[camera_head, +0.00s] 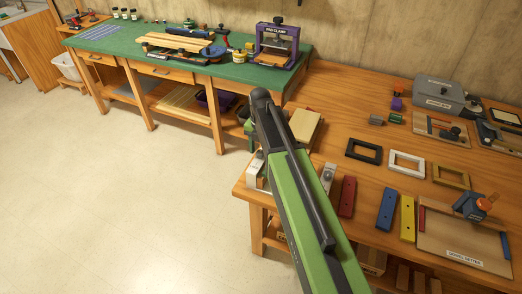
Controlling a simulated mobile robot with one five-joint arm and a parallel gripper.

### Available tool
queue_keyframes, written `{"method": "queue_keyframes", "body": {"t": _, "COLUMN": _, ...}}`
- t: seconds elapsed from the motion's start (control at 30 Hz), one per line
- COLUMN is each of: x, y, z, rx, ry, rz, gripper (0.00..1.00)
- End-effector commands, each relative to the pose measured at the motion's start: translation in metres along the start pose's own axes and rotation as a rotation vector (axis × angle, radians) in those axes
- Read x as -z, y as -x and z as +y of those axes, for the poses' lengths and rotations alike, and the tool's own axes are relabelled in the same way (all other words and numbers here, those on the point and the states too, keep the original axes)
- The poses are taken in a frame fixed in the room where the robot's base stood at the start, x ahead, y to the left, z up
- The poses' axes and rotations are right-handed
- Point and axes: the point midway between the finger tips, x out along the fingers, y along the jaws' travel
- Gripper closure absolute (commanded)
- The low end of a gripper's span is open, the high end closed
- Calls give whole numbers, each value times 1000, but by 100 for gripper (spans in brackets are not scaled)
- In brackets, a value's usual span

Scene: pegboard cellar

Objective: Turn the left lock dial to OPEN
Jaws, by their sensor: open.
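I cannot make out a lock dial or an OPEN mark anywhere in the head view. A grey metal box (441,92) with a small label stands at the back of the right wooden bench; the label is too small to read, and no dial shows on it. My green and dark arm rises from the bottom across the middle of the view, over the left edge of that bench. I cannot see my gripper's fingers, and nothing held shows.
The wooden bench (340,110) carries frames, coloured bars, and a board (462,250) with a blue-grey, orange-knobbed tool. A green-topped bench (120,45) at the back holds a purple pad clamp (277,42). The pale floor (100,180) at left is clear.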

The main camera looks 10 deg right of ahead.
Motion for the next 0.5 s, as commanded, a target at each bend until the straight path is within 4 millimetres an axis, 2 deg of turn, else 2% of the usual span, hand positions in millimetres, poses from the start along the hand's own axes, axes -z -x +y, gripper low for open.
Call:
{"method": "queue_keyframes", "body": {"t": 0.13, "x": 0, "y": 5, "z": 0, "rx": 0, "ry": 0, "rz": -1, "gripper": 50}}
{"method": "queue_keyframes", "body": {"t": 0.27, "x": 0, "y": 20, "z": 0, "rx": 0, "ry": -1, "rz": -1, "gripper": 50}}
{"method": "queue_keyframes", "body": {"t": 0.5, "x": 0, "y": 72, "z": 0, "rx": 0, "ry": 0, "rz": -1, "gripper": 50}}
